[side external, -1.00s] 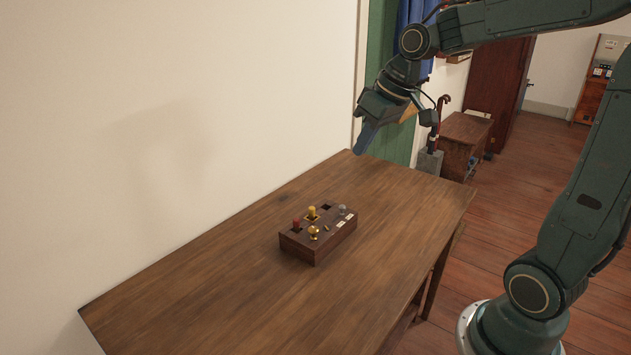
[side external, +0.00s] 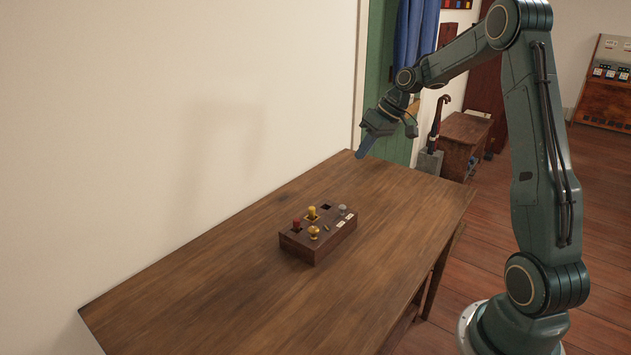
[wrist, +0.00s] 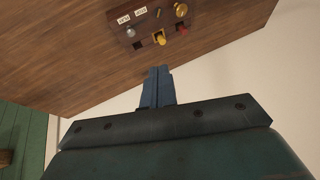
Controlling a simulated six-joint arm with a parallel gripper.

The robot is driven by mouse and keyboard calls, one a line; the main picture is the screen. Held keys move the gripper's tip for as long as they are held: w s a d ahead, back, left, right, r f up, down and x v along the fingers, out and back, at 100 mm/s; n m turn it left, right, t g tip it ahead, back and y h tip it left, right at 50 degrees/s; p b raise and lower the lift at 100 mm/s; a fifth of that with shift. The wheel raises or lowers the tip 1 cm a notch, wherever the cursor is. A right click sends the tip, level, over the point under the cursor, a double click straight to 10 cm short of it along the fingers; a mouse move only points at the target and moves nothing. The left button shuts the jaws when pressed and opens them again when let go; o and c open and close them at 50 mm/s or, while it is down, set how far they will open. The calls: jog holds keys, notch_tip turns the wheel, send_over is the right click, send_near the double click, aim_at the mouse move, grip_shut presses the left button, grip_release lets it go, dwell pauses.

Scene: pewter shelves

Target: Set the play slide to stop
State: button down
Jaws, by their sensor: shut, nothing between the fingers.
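A dark wooden control box (side external: 318,247) sits on the table, and it also shows at the top of the wrist view (wrist: 147,27). On it are a red knob (side external: 297,223), a yellow knob (side external: 312,211), a brass knob (side external: 314,232), a grey knob (side external: 342,209), a small lever (side external: 326,227) and a dark slot (side external: 326,207). My gripper (side external: 360,156) is shut and empty, above the table's far end, apart from the box.
The wooden table (side external: 220,290) is otherwise clear around the box. A white wall (side external: 180,120) runs along its left side. Beyond the far end stand a small wooden cabinet (side external: 466,140) and a grey stand (side external: 430,163) with an umbrella.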

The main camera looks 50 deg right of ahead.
aim_at(342, 210)
jog(key=s+d+f+m+t+y, duration=0.1)
jog(key=d+f, duration=1)
jog(key=shift+s+d+f, duration=0.15)
jog(key=shift+s+d, duration=0.15)
jog(key=shift+d, duration=0.1)
jog(key=shift+w+a+f, duration=1)
jog(key=shift+a+f, duration=0.25)
jog(key=shift+f, duration=0.05)
jog(key=shift+w+a+f, duration=0.95)
jog(key=shift+a+f, duration=0.3)
jog(key=shift+f, duration=0.1)
jog(key=shift+w+a+f, duration=1)
jog(key=shift+a+f, duration=0.25)
jog(key=shift+f, duration=0.05)
jog(key=shift+a, duration=0.1)
jog(key=shift+a, duration=2.2)
